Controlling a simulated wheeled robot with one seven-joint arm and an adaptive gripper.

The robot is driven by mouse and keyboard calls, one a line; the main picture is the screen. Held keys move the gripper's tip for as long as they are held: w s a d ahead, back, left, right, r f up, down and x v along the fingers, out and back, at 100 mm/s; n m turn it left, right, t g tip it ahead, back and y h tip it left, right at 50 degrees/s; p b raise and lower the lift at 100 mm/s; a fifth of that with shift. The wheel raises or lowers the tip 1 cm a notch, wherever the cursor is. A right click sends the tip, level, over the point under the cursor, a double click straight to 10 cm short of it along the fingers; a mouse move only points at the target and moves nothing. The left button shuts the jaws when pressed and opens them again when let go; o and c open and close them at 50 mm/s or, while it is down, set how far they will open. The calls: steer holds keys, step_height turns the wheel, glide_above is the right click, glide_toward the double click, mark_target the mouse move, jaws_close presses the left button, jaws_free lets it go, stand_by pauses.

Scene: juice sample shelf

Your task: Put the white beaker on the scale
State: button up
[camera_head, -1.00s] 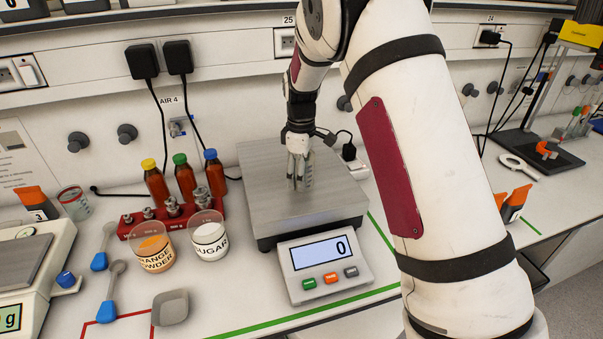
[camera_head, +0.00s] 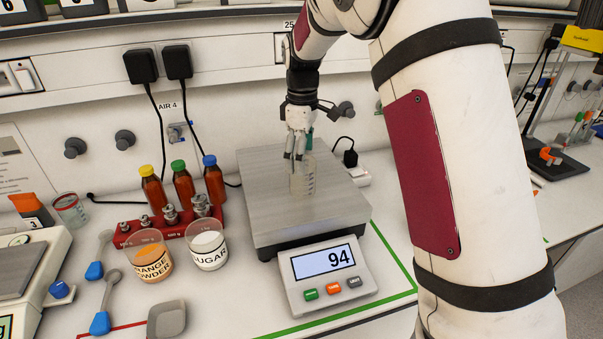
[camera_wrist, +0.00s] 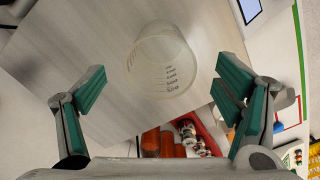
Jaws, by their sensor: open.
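A clear, whitish beaker (camera_head: 303,179) with graduation marks stands upright on the metal plate of the scale (camera_head: 268,217). The scale's display (camera_head: 324,260) reads 94. My gripper (camera_head: 298,156) is just above the beaker in the head view. In the wrist view my gripper (camera_wrist: 162,98) is open, its green-padded fingers spread wide to both sides. The beaker (camera_wrist: 163,62) shows there ahead of the fingers, apart from both of them, on the scale plate (camera_wrist: 108,60).
Left of the scale stand a sugar beaker (camera_head: 208,251), an orange powder beaker (camera_head: 151,261) and a red weight rack (camera_head: 130,237). Bottles with yellow, green (camera_head: 183,187) and blue caps stand behind. A grey tray (camera_head: 167,319) lies in front. A wall is close behind the scale.

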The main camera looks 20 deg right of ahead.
step_height(320, 180, up, 4)
steer(key=shift+r+b, duration=0.1)
steer(key=shift+b, duration=0.2)
steer(key=s+r+m+t, duration=0.1)
steer(key=s+r+m, duration=0.2)
steer(key=s+r, duration=0.35)
steer(key=s+r+m+t, duration=0.2)
steer(key=s+r+m, duration=0.15)
steer(key=s, duration=0.65)
steer(key=s+f+m+t, duration=0.2)
steer(key=s+m, duration=0.2)
steer(key=s, duration=1.2)
steer(key=shift+f+m+t, duration=0.3)
steer(key=shift+m, duration=0.05)
